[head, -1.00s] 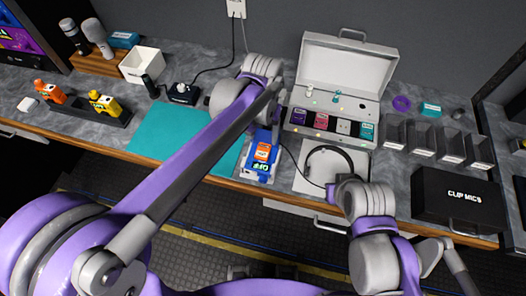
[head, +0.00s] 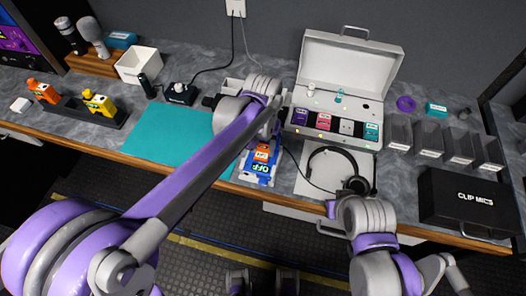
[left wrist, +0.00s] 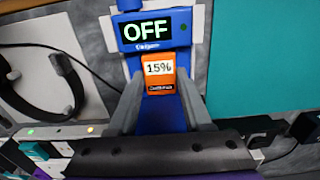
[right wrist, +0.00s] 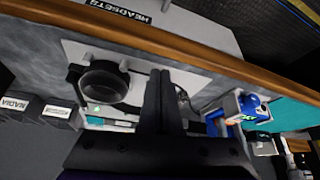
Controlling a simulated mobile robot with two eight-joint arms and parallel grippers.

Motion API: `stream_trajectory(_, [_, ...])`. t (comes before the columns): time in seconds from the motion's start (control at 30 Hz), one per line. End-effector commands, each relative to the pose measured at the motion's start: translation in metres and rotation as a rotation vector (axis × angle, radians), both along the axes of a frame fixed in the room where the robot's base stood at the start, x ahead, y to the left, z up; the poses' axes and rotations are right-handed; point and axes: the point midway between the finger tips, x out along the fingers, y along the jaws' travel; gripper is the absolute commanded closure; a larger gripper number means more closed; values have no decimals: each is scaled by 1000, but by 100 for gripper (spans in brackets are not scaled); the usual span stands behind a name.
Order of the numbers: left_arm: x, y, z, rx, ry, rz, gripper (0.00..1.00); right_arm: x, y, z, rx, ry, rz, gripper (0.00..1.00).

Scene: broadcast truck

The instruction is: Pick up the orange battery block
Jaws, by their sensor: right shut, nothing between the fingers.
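An orange battery block (left wrist: 159,73) reading 15% sits in a blue device (left wrist: 152,30) whose display reads OFF; in the head view the block (head: 262,153) is partly hidden by my left arm. My left gripper (left wrist: 160,92) is over the device, its two fingers apart on either side of the block with a gap to each side. Another orange block (head: 43,90) stands in a dark rack (head: 72,114) at the far left, beside a yellow block (head: 99,102). My right gripper (right wrist: 162,100) is shut and empty near the headset.
A headset (head: 340,165) on a white pad lies right of the device, with a cable between. An open white case (head: 348,70) stands behind. A teal mat (head: 165,135) lies left. A black CLIP MICS case (head: 470,197) and grey bins (head: 428,140) are at right.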

Motion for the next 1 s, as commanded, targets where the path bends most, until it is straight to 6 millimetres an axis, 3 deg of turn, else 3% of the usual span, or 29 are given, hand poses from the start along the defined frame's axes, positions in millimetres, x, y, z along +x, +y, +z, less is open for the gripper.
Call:
stream_trajectory(0.03, [0, 0, 0, 0, 0, 0, 74, 0, 0, 0, 0, 0, 0, 100])
stream_trajectory(0.13, [0, 0, 0, 0, 0, 0, 91, 0, 0, 0, 0, 0, 0, 100])
stream_trajectory(0.57, [0, 0, 1, 0, 0, 0, 91, 0, 0, 1, 0, 0, 0, 100])
stream_trajectory(1.0, [1, 0, 26, 0, -1, 0, 91, 6, 0, 19, 0, -11, 0, 100])
